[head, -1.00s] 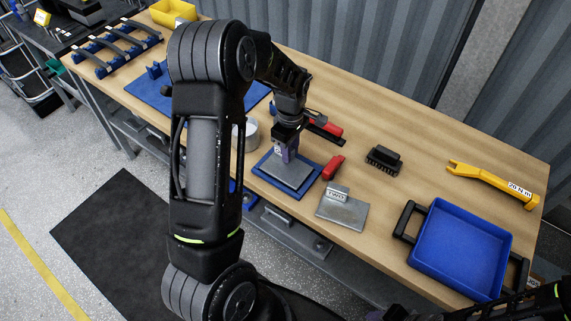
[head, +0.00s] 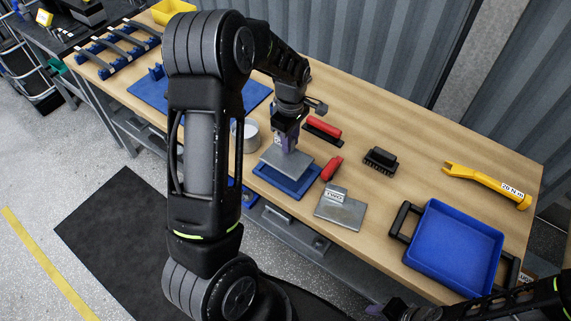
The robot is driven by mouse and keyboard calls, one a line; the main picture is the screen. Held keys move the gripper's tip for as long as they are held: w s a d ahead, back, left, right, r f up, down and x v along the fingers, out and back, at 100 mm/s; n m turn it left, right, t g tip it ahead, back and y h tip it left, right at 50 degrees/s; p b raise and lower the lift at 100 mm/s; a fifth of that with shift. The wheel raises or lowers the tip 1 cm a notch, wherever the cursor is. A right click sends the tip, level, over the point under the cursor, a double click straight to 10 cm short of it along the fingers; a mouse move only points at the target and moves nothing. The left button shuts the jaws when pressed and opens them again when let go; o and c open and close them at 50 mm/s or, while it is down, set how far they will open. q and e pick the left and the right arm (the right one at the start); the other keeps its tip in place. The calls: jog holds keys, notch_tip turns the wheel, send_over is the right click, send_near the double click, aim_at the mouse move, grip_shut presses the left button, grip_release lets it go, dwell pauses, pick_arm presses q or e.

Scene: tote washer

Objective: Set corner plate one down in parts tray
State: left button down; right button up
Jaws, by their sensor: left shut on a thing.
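My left gripper (head: 287,146) points down and is shut on a grey corner plate (head: 284,163), gripping it near its back edge. The plate hangs a little above a small blue holder (head: 289,182) on the bench, whose front part shows below it. The parts tray, a blue tray with black side handles (head: 452,250), stands at the right end of the bench and looks empty. My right gripper (head: 388,311) shows only partly at the bottom edge, in front of the bench; its jaws are not clear.
A second grey plate with a label (head: 341,209) lies between the holder and the tray. A red-handled tool (head: 332,168), a black brush (head: 380,160) and a yellow torque wrench (head: 487,182) lie nearby. Bare bench top (head: 400,195) lies between plate and tray.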

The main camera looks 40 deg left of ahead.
pick_arm(q)
jog(key=shift+r, duration=0.5)
jog(key=shift+w, duration=0.1)
jog(key=w+d+r+m, duration=0.2)
jog(key=d+r+m, duration=0.2)
jog(key=d+m, duration=0.4)
jog(key=w+d+r+m, duration=0.2)
jog(key=d+r+m, duration=0.3)
jog(key=d+m, duration=0.4)
jog(key=shift+m+b, duration=0.3)
jog(key=shift+m, duration=0.3)
jog(key=shift+d+r, duration=0.1)
jog(key=shift+d, duration=0.05)
